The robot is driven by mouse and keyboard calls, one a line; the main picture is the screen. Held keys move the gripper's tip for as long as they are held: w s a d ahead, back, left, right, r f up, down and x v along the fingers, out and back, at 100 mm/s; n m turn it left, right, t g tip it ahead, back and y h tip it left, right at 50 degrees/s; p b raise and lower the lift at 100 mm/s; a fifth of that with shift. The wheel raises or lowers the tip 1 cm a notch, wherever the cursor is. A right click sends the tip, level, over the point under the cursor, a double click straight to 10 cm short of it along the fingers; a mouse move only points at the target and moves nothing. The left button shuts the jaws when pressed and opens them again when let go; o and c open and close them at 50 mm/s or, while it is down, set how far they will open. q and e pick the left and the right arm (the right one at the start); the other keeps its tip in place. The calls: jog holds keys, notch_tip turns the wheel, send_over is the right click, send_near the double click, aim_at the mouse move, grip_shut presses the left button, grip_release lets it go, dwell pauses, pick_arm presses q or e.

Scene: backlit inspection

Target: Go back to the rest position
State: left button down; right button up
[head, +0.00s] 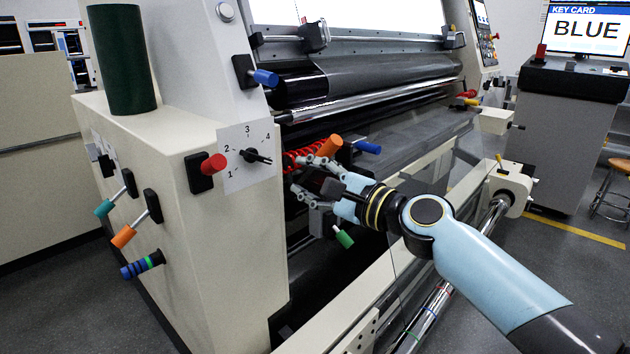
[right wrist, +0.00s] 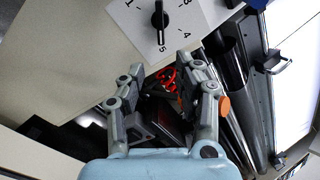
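My right gripper (head: 293,178) is in front of the machine's side, just right of the numbered dial plate. Its fingers are spread apart with nothing between them, as the right wrist view (right wrist: 168,84) also shows. A red coil (right wrist: 167,77) lies beyond the fingertips. The black dial knob (head: 257,156) stands left of the fingers, apart from them. In the right wrist view the knob (right wrist: 160,15) lines up with the 5. My left gripper is in neither view.
An orange handle (head: 330,146) and a green handle (head: 344,238) are close to my right gripper. A red knob (head: 213,164) and several lever handles stick out further left. A long roller (head: 375,78) lies behind. A screen (head: 586,28) reads BLUE.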

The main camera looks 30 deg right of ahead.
jog(key=shift+v, duration=0.85)
jog(key=s+d+f+n+g+h, duration=0.1)
jog(key=s+f+n+g+h, duration=0.15)
jog(key=s+f, duration=0.75)
jog(key=s+d+f+n+g+h, duration=0.1)
jog(key=s+f+g, duration=0.2)
jog(key=f, duration=1.3)
jog(key=s+d+f+n+g+h, duration=0.1)
jog(key=s+d+f+g, duration=0.15)
jog(key=s+f, duration=0.75)
jog(key=s+f+n+g, duration=0.2)
jog(key=s+f+n, duration=0.3)
jog(key=s, duration=0.5)
jog(key=s+f+n+g+h, duration=0.1)
jog(key=s+f+n+g, duration=0.2)
jog(key=s+f+n, duration=0.2)
jog(key=s+d+f+n+g+h, duration=0.1)
jog(key=s+f+n+g, duration=0.2)
jog(key=s, duration=1.1)
notch_tip(320, 180, down, 5)
jog(key=n, duration=0.3)
jog(key=shift+s+f, duration=0.2)
jog(key=shift+s, duration=0.1)
